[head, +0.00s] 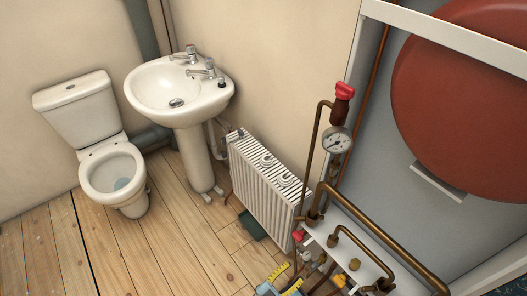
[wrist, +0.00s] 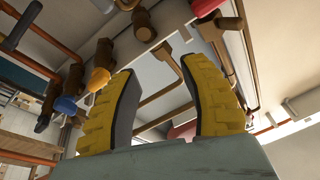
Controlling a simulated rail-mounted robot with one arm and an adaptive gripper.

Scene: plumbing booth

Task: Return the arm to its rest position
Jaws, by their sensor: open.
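My gripper (head: 284,279) is at the bottom edge of the head view, with yellow fingers, in front of the pipework beside the radiator. In the wrist view my gripper (wrist: 155,100) shows two yellow ribbed fingers with dark inner pads, spread apart. Nothing is held between them. Beyond the fingertips are brown pipes and a white rail (wrist: 130,60). Most of my arm is out of the head view.
Close to my gripper are copper pipes (head: 385,237), red-handled valves and a pressure gauge (head: 338,140). A white radiator (head: 265,182), sink (head: 178,92) and toilet (head: 112,170) stand behind. A red vessel (head: 465,100) hangs at right. Wooden floor at left is clear.

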